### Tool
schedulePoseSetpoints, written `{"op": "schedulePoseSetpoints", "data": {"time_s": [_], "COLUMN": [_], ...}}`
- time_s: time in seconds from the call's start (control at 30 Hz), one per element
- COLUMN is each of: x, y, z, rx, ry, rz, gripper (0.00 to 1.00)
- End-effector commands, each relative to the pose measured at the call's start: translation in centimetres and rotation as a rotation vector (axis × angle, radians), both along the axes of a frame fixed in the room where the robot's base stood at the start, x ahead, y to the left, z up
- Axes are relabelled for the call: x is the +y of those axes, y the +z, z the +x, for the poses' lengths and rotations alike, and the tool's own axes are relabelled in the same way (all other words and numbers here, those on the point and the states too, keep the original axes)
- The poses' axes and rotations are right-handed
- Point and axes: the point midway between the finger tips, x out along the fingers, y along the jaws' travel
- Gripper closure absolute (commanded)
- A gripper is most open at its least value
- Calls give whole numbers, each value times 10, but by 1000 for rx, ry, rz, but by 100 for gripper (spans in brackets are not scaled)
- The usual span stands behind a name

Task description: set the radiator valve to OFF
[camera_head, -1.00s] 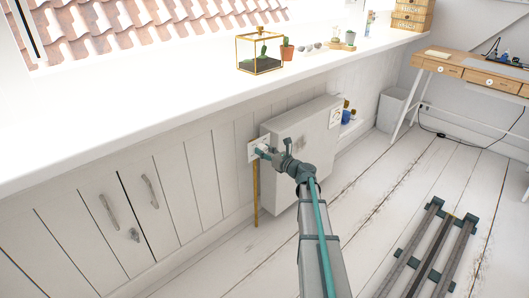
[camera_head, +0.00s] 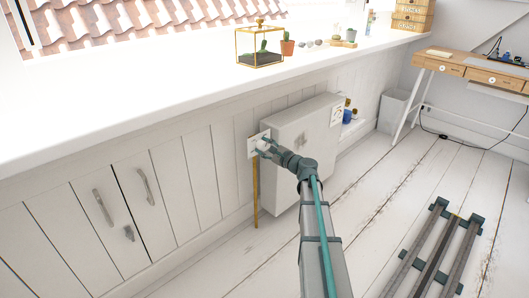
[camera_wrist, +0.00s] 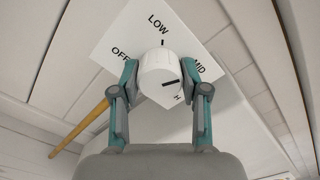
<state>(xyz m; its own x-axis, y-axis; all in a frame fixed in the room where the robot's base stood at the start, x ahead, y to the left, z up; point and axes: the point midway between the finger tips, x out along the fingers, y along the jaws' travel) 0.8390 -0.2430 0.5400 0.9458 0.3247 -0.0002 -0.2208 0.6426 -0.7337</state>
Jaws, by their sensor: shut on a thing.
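The radiator valve is a white round knob (camera_wrist: 158,70) with a black pointer line on its face. It sits on a white square dial plate (camera_wrist: 112,50) marked OFF, LOW and MID, plus a mostly hidden label starting with H. In the picture the pointer line runs toward the right, near the MID and H side and away from OFF. My gripper (camera_wrist: 160,78) is shut on the knob, one finger on each side. In the head view my gripper (camera_head: 268,148) is at the dial plate (camera_head: 253,146), left of the radiator (camera_head: 283,128), and covers much of the knob.
A brown pipe (camera_head: 255,195) runs down below the plate. A white sill (camera_head: 160,110) overhangs above, bearing a glass terrarium (camera_head: 260,46) and a potted cactus (camera_head: 287,45). Panelled cupboard doors (camera_head: 125,215) are at left. The floor at right is open around a dark rail frame (camera_head: 440,245).

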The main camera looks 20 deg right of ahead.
Motion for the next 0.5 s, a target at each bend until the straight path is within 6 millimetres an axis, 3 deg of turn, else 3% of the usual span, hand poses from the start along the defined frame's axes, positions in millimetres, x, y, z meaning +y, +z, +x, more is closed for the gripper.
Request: {"op": "schedulePoseSetpoints", "data": {"time_s": [0.5], "x": [0], "y": [-5], "z": [-1], "rx": [-160], "ry": [0], "rz": [-467], "gripper": [90]}}
